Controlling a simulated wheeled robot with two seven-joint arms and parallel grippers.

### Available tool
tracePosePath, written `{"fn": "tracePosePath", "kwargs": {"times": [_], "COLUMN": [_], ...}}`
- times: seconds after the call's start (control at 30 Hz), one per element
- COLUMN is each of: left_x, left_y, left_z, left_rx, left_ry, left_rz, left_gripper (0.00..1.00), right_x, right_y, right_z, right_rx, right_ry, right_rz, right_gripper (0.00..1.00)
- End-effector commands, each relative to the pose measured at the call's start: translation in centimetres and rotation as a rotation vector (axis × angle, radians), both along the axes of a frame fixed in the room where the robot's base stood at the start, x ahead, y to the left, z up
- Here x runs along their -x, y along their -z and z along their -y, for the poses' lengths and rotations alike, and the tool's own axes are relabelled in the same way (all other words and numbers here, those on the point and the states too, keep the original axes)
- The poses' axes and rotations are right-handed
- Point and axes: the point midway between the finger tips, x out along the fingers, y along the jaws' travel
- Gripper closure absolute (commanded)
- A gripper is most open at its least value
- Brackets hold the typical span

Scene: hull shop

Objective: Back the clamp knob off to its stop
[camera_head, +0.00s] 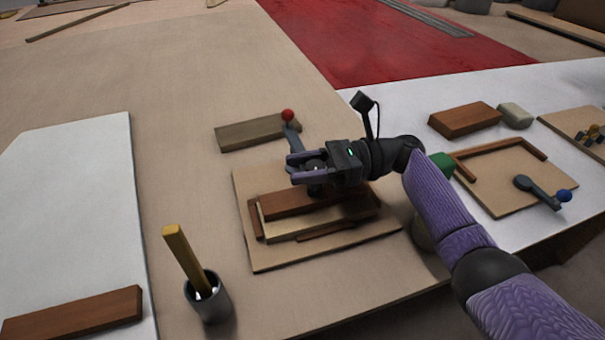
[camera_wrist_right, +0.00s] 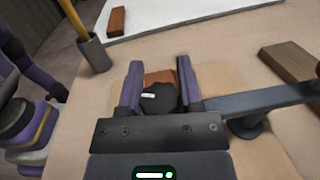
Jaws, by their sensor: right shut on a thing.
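The clamp knob (camera_wrist_right: 160,98) is dark and lobed, with a small white mark on its top. It sits between the two purple fingers of my right gripper (camera_wrist_right: 160,88), which is shut on it. In the head view my right gripper (camera_head: 309,171) reaches in from the right, low over a board fixture (camera_head: 262,254). The knob is mostly hidden there by the fingers. A grey clamp lever (camera_head: 292,136) with a red ball end (camera_head: 288,115) stands just behind the gripper; its arm also shows in the right wrist view (camera_wrist_right: 262,101). My left gripper is not in the head view.
A grey cup (camera_head: 209,298) holding a yellow stick stands front left. A wood block (camera_head: 250,134) lies behind the fixture. A second fixture with a blue-ball lever (camera_head: 540,192) is at right, near a brown block (camera_head: 465,120). A white panel (camera_head: 70,220) lies left.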

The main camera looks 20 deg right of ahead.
Motion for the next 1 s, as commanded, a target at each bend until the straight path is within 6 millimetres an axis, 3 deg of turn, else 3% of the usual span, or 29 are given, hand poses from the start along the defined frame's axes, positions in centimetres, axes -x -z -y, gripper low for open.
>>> {"fn": "tracePosePath", "kwargs": {"times": [0.03,0.4,1.0], "left_x": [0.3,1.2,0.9], "left_y": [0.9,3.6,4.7], "left_z": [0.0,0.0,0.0], "left_rx": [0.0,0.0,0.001], "left_ry": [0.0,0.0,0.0], "left_rz": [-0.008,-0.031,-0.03], "left_gripper": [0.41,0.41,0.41], "right_x": [-0.1,0.4,0.7], "right_y": [0.6,0.4,0.1], "right_z": [0.0,0.0,0.0], "right_rx": [-0.001,-0.001,0.002], "right_ry": [-0.037,-0.278,-0.379], "right_rz": [-0.001,-0.003,-0.002], "right_gripper": [1.0,1.0,1.0]}}
